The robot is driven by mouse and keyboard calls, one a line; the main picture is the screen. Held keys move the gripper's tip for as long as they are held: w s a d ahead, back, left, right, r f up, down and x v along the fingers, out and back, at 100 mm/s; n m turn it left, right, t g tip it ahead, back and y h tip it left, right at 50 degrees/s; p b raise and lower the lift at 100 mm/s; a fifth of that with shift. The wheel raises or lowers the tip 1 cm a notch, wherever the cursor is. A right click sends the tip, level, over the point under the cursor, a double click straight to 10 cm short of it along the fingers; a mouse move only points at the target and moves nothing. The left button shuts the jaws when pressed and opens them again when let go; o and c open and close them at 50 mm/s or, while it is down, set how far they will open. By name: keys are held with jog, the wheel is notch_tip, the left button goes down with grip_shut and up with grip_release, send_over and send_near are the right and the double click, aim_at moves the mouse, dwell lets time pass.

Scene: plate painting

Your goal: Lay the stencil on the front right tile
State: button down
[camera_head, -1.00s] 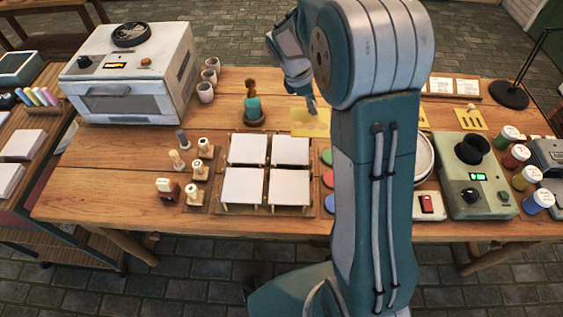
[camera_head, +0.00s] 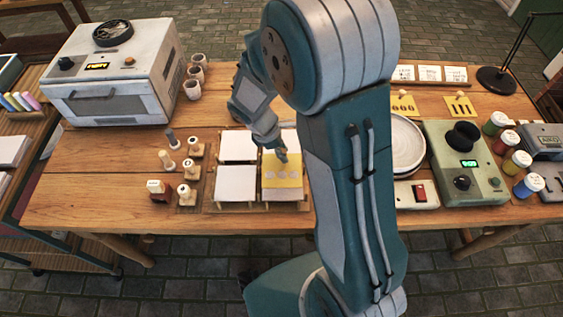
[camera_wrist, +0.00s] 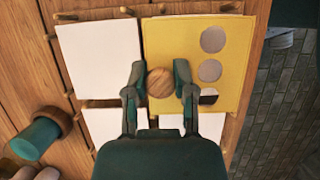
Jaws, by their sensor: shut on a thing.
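The stencil (camera_head: 282,186) is a thin yellow sheet with round holes and a round wooden knob. It lies over the front right tile, hiding most of that tile; I cannot tell whether it touches it. My gripper (camera_head: 281,157) is shut on the stencil's knob. In the wrist view, my gripper (camera_wrist: 159,83) has a finger on each side of the knob, and the stencil (camera_wrist: 170,40) fills the upper right. The other white tiles are bare: front left (camera_head: 236,184), back left (camera_head: 238,146) and back right (camera_head: 289,139), the last partly behind my arm.
The tiles sit on a wooden rack (camera_head: 209,200) with small pegs. Several stamps (camera_head: 185,193) stand to the left. A white kiln (camera_head: 125,75) is at the back left. A round white plate (camera_head: 405,145) and a green device (camera_head: 465,165) are on the right.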

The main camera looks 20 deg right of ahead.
aim_at(282, 164)
jog(key=shift+s+a+f, duration=0.1)
jog(key=shift+s+f, duration=0.1)
jog(key=shift+f, duration=0.05)
jog(key=shift+s+a+f, duration=0.1)
jog(key=shift+f, duration=0.85)
jog(key=shift+s+a+f, duration=0.1)
jog(key=shift+f, duration=0.8)
jog(key=shift+c, duration=2.2)
grip_release()
jog(key=shift+f, duration=0.1)
